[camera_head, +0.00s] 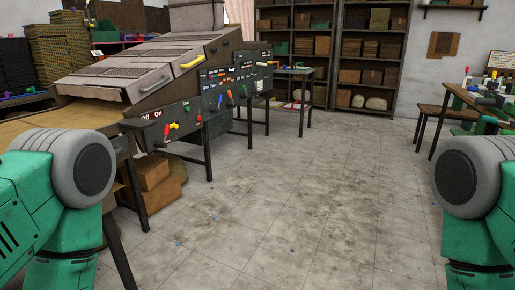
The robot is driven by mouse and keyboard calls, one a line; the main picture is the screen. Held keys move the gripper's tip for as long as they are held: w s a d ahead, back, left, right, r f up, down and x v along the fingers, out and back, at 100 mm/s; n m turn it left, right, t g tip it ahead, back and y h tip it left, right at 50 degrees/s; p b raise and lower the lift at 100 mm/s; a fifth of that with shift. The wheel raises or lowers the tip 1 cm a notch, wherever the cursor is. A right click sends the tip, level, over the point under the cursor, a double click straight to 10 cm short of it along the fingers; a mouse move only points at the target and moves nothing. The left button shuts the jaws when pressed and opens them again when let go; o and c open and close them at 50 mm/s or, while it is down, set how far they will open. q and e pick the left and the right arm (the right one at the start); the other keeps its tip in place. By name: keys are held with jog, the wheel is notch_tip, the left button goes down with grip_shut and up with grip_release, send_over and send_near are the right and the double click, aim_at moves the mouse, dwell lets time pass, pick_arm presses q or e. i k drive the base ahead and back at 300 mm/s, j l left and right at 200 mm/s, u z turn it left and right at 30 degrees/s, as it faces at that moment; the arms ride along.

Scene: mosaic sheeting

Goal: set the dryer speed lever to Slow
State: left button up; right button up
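A long grey dryer machine (150,62) stands on the left, running away from me, with dark control panels along its side. The nearest panel (165,127) carries the words Off and On and has red, yellow and green controls. Only my arm links show at both lower edges; neither gripper is in view.
Cardboard boxes (160,194) sit under the dryer's near end. Tall shelves (368,50) stand at the back, with a small table (297,72) before them. A stool (437,113) and a cluttered workbench (468,95) are on the right. The middle floor (300,190) is clear.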

aim_at(220, 98)
jog(key=i+j, duration=0.1)
jog(key=i, duration=4.25)
jog(key=l+z, duration=0.05)
jog(key=l, duration=0.05)
